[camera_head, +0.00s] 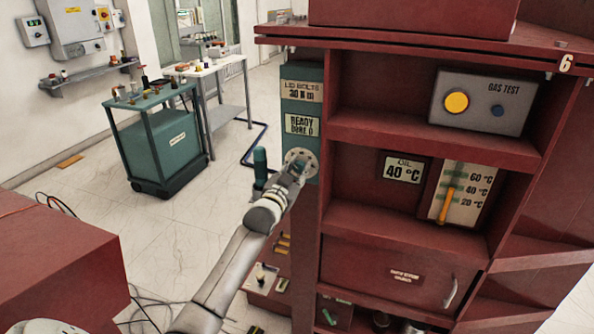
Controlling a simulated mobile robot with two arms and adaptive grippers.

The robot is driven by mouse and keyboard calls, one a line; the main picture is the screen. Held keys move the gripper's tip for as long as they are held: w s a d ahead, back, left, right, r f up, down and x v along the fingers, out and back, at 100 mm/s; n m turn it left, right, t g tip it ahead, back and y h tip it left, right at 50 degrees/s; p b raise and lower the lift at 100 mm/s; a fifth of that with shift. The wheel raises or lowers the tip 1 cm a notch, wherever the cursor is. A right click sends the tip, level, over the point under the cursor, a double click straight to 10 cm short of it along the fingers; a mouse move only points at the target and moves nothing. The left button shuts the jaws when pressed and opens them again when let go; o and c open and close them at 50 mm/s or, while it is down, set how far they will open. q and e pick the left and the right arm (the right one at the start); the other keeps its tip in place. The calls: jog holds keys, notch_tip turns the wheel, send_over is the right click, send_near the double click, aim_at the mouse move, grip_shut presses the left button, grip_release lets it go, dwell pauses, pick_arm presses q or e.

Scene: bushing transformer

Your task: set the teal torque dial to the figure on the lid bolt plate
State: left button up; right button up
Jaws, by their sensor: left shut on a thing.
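The lid bolt plate (303,91) is on the teal strip at the cabinet's left edge. It reads "LID BOLTS" with a blurred figure that looks like 30 N m. Below it a pale plate (302,125) reads "READY" over a smaller, unclear line. A round pale dial face (300,156) sits lower on the same strip. My left gripper (297,168) is at this face, shut on the dial there. The gripper covers the dial's grip, so its setting cannot be read. My right gripper is not in view.
A teal upright cylinder (260,167) stands just left of my gripper. A teal cart (164,143) stands back left, with open floor in front.

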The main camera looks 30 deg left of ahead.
pick_arm(q)
jog(key=shift+f, duration=0.1)
jog(key=o, duration=1.1)
jog(key=shift+c, duration=0.2)
jog(key=v, duration=1.2)
